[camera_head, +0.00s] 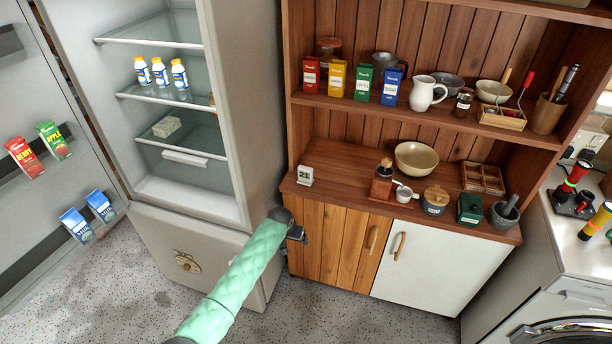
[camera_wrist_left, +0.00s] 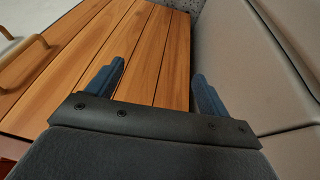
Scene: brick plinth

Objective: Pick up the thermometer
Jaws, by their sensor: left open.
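No object is plainly a thermometer. A small white upright block with dark digits (camera_head: 305,175) stands at the left end of the cabinet's wooden counter; I cannot tell whether it is a thermometer or a calendar. My left gripper (camera_head: 297,234) is below and in front of it, beside the left cabinet door. In the left wrist view the left gripper's two blue fingers (camera_wrist_left: 159,72) are apart with nothing between them, facing the wooden door (camera_wrist_left: 125,55). The white block is not in the wrist view. My right gripper is not in view.
The counter (camera_head: 340,165) is clear right of the block, then holds a grinder (camera_head: 381,186), bowl (camera_head: 417,157) and jars. The shelf above holds cartons and a jug (camera_head: 424,94). An open fridge (camera_head: 175,165) stands left. A white worktop is at far right.

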